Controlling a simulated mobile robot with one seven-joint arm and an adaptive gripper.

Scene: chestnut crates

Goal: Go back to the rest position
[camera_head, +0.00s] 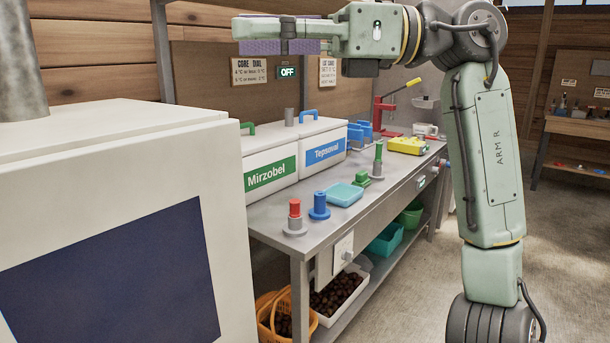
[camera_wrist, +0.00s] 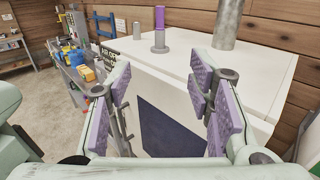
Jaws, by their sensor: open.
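My gripper (camera_head: 262,37) is raised at the top of the head view, pointing left, above the level of the bench and the white cabinet. Its purple-padded fingers are seen from the side there. In the wrist view my gripper (camera_wrist: 165,92) has its two fingers wide apart, with nothing between the pads. Beyond the fingers, the wrist view shows the white cabinet (camera_wrist: 185,65) with its dark blue panel. I see no mark for a rest position.
The white cabinet (camera_head: 120,140) fills the left of the head view. A purple peg (camera_wrist: 160,18) stands on its top. The steel bench (camera_head: 270,212) holds white bins, pegs and a blue tray (camera_head: 344,194). Crates of chestnuts (camera_head: 335,292) sit underneath. The floor at right is clear.

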